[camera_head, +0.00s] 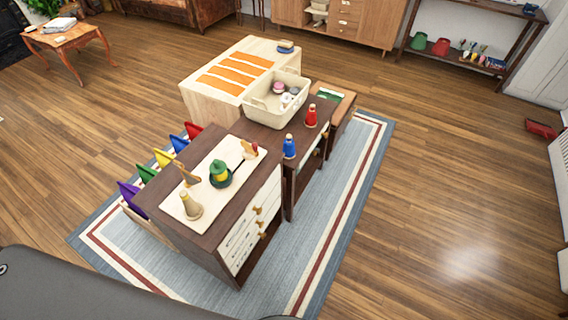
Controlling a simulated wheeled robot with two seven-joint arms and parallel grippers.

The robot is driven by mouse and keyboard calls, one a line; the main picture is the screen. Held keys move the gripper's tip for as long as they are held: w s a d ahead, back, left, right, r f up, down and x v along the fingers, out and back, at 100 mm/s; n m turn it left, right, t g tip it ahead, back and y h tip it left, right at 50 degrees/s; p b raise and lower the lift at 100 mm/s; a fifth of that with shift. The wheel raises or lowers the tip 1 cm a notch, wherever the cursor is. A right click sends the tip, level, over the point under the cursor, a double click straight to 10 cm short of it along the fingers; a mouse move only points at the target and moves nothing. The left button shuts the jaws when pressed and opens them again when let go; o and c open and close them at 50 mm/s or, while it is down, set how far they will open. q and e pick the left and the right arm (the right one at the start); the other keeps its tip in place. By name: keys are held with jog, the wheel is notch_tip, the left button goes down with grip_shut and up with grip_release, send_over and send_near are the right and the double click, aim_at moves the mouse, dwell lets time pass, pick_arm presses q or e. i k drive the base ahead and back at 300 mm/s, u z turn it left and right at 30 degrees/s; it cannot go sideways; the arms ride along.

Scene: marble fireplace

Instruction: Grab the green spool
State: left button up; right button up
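A small green item (219,167) with a yellow band stands on a cream board on the dark brown cabinet top; it may be the green spool, but it is too small to be sure. A dark green round base (220,180) shows under it. A blue spool-like piece (289,147) and a red one (311,116) stand upright on the brown top farther right. Neither of my grippers is in view.
The cream board (207,207) also holds a tan cone (191,205) and small wooden pieces. A cream basket (262,116) holds small round items. Colored flags (146,173) line the cabinet's left side.

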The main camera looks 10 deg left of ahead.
aim_at(218, 168)
jog(key=z, duration=0.75)
jog(key=i, duration=3.05)
jog(key=u, duration=3.2)
